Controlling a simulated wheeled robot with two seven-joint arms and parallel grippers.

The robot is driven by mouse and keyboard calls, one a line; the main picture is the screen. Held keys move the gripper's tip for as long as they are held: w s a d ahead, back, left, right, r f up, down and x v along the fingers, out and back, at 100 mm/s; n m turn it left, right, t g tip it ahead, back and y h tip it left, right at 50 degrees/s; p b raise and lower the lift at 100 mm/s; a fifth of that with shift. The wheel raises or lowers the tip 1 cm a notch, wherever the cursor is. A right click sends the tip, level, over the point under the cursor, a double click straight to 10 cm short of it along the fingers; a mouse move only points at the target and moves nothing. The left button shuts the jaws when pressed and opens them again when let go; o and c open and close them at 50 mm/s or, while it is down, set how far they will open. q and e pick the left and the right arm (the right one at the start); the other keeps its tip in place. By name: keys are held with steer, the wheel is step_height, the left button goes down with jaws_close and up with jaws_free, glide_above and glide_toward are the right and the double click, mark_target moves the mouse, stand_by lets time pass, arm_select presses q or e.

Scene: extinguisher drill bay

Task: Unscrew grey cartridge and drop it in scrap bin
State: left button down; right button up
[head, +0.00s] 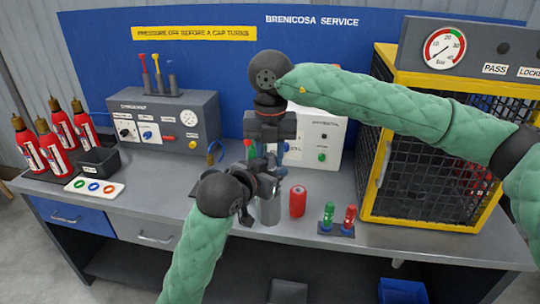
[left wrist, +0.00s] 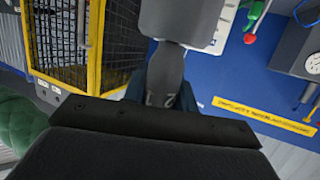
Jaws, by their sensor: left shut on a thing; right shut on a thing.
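The grey cartridge (head: 268,210) is a plain grey cylinder, upright low at the middle of the bench. My left gripper (head: 250,194) reaches it from the front left and is shut on it. In the left wrist view a grey piece (left wrist: 168,72) with small dark marks sits between the fingers, joined to a wider light grey part (left wrist: 185,20). My right gripper (head: 271,155) points down just above the cartridge and is shut on a part mostly hidden by its fingers. I cannot tell whether the cartridge's thread is free.
A red cylinder (head: 297,201) stands close right of the cartridge, with a small rack of green and red pieces (head: 338,222) beyond. A black and yellow mesh cage (head: 425,165) fills the right. Red extinguishers (head: 60,127) and a dark box (head: 99,161) stand left.

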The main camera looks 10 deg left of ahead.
steer(key=o, duration=1.1)
steer(key=shift+r, duration=0.1)
steer(key=shift+r, duration=2.15)
